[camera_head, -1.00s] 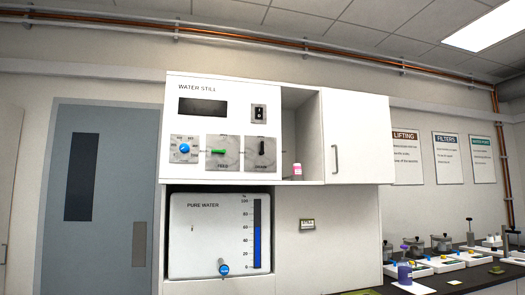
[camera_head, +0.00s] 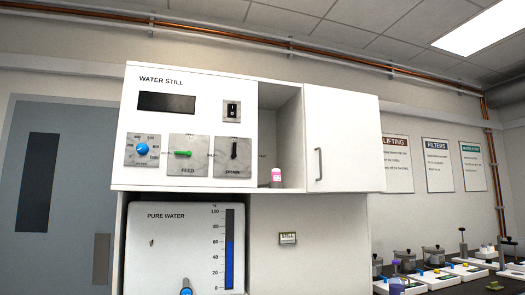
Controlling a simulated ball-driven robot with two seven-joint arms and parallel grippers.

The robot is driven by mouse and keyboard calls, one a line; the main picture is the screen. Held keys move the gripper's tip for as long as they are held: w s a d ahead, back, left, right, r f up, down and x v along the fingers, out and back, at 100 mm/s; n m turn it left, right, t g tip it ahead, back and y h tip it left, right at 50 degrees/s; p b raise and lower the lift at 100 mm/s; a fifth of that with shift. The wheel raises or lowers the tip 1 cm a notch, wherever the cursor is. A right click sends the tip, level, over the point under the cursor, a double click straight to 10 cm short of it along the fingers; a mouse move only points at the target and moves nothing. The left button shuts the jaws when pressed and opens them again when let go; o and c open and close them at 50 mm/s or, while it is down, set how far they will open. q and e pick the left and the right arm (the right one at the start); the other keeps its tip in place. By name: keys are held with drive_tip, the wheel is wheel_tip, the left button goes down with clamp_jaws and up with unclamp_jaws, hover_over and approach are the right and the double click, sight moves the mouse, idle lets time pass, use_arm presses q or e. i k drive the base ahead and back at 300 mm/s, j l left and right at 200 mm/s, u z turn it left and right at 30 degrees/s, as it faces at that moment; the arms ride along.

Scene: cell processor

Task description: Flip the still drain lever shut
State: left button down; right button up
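The water still (camera_head: 215,88) is a white wall-mounted panel at left centre. Its drain lever (camera_head: 234,149) is a black handle on a square plate marked DRAIN, at the panel's lower right. The lever stands roughly upright on its plate. Left of it, the green feed lever (camera_head: 183,153) lies sideways. A blue knob (camera_head: 142,150) is further left. A black rocker switch (camera_head: 232,111) sits above the drain lever, and a dark display (camera_head: 167,102) is at upper left. Neither of my grippers shows in the view.
An open shelf beside the panel holds a small pink-and-white bottle (camera_head: 276,176). A white cupboard door (camera_head: 345,145) is right of it. Below is the pure water tank (camera_head: 170,248) with a blue tap (camera_head: 186,287). A bench with small devices (camera_head: 432,276) is at lower right.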

sight(234, 156)
drive_tip(key=i+l+z, duration=0.2)
drive_tip(key=i, duration=0.55)
drive_tip(key=i+l+z, duration=0.2)
drive_tip(key=i, duration=0.5)
drive_tip(key=j, duration=0.1)
